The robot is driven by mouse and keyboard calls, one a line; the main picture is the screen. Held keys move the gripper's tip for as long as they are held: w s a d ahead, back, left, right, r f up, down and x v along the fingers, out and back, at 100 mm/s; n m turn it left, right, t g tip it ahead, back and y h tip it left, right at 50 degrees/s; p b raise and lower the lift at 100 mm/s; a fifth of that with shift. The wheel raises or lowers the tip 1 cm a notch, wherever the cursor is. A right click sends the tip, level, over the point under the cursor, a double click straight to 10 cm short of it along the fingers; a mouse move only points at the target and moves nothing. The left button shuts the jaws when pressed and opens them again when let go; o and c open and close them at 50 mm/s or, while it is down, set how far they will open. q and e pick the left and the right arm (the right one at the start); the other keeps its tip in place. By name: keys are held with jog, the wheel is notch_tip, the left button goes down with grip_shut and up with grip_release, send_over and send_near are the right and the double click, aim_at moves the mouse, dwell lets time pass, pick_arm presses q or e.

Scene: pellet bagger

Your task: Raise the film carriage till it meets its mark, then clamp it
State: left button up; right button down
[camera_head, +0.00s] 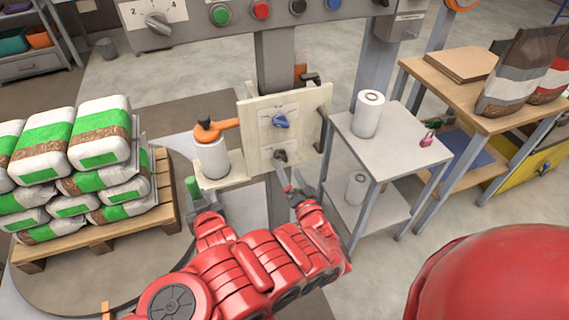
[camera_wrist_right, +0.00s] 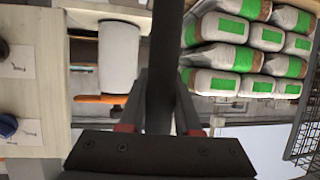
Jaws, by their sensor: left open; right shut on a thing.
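The film carriage (camera_head: 250,112), a cream panel with a shelf, stands at the column in the head view. It bears a white film roll (camera_head: 212,160) under an orange arm (camera_head: 212,131), a blue knob (camera_head: 281,121) and a dark lower knob (camera_head: 280,156). My left gripper (camera_head: 291,178) is open just below the lower knob, with its fingers apart. My right gripper (camera_head: 205,200) is low by the roll, at a green-topped handle (camera_head: 192,187). In the right wrist view it is shut on a dark bar (camera_wrist_right: 165,50). I cannot make out the mark or the clamp's state.
A grey stand (camera_head: 385,140) with a white roll (camera_head: 369,113) is close right of the carriage. A wooden table (camera_head: 440,80) with bags stands farther right. A pallet (camera_head: 100,243) of filled bags is at the left. The control panel (camera_head: 285,15) hangs above.

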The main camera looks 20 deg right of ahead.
aim_at(282, 160)
pick_arm(q)
jog(key=shift+w+r, duration=0.1)
jog(key=shift+w, duration=1.85)
jog(key=c, duration=1.4)
